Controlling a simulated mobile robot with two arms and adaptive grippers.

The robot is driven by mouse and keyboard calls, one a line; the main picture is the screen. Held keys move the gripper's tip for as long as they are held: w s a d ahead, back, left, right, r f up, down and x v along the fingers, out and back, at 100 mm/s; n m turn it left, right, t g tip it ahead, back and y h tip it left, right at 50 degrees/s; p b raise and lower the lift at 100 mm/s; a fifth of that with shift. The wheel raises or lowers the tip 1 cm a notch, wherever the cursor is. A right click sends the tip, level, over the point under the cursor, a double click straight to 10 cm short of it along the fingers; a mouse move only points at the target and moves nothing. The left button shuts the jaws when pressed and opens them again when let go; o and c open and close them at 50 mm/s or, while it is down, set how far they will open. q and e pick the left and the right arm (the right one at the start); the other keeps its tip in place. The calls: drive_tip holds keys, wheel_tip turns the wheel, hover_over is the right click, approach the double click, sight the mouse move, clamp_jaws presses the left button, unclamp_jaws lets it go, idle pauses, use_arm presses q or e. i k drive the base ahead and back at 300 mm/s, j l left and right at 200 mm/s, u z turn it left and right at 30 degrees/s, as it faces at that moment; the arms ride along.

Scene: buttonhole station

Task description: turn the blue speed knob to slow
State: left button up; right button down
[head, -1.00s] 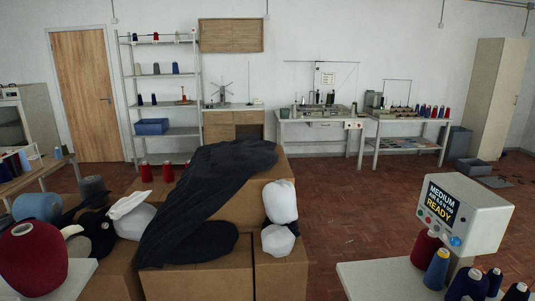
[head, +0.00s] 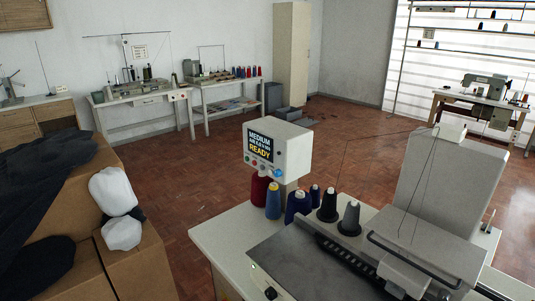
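The blue speed knob (head: 278,171) is on the lower right of the front of a pale control box (head: 293,148). The box's dark screen (head: 262,147) reads "MEDIUM" at the top and "READY" in yellow at the bottom; the small middle line is hard to read. Small red and green buttons sit in a row below the screen, left of the knob. The knob's pointer direction is too small to tell. Neither of my grippers is in view.
The box stands above a white table (head: 215,238) with several thread cones (head: 328,207) and a large grey machine (head: 440,195). Cardboard boxes (head: 150,270) with dark cloth and white bundles are at left. Brown floor (head: 195,190) is open between them.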

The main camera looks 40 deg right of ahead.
sight(278, 173)
drive_tip(key=z, duration=1.3)
